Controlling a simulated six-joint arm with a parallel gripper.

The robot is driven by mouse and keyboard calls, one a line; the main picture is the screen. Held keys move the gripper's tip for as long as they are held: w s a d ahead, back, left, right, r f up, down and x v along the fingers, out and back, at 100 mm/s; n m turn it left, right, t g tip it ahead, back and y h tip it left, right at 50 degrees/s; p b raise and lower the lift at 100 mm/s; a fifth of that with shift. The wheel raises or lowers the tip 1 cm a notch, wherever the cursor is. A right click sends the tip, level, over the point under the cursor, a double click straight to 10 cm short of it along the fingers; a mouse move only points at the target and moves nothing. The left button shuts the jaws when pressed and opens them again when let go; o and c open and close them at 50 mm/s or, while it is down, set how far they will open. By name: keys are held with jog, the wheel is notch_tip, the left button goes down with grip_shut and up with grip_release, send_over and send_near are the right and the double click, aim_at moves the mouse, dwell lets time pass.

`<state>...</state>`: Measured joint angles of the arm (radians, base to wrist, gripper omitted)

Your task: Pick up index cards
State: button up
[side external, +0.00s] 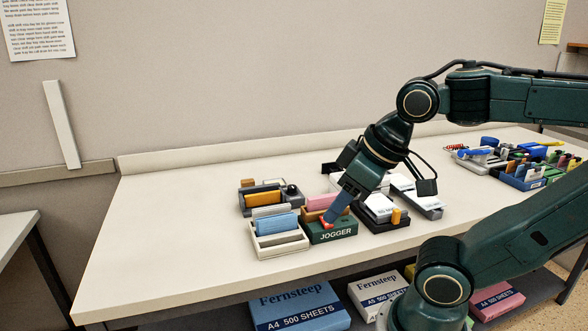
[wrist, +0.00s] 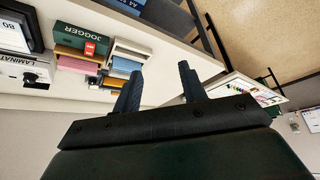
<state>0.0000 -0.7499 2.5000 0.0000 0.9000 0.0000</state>
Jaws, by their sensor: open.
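Several small stacks of cards or paper sit on the long pale table; no readable label tells which are the index cards. A blue stack (side external: 276,223) stands in a white tray (side external: 279,250), and also shows in the wrist view (wrist: 124,66). A pink stack (side external: 318,201) is by the green box marked JOGGER (side external: 333,233). An orange stack (side external: 263,198) is in a grey holder behind. My gripper (side external: 338,209) points down over or in front of the green box. In the wrist view, its dark blue fingers (wrist: 158,84) are apart with nothing between them.
A black-and-white machine (side external: 380,212) stands right of the green box; the wrist view shows part of a label reading LAMINAT (wrist: 14,62). Blue desk organisers (side external: 522,180) crowd the right end. The table's left half (side external: 170,220) is clear. Paper boxes (side external: 298,308) lie below.

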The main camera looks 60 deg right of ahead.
jog(key=m+g, duration=0.6)
jog(key=m, duration=2.1)
send_over(327, 194)
jog(key=f, duration=0.1)
jog(key=shift+s+f, duration=0.1)
jog(key=shift+s, duration=0.05)
jog(key=shift+f, duration=0.1)
jog(key=shift+f, duration=4.25)
jog(key=shift+f, duration=2.55)
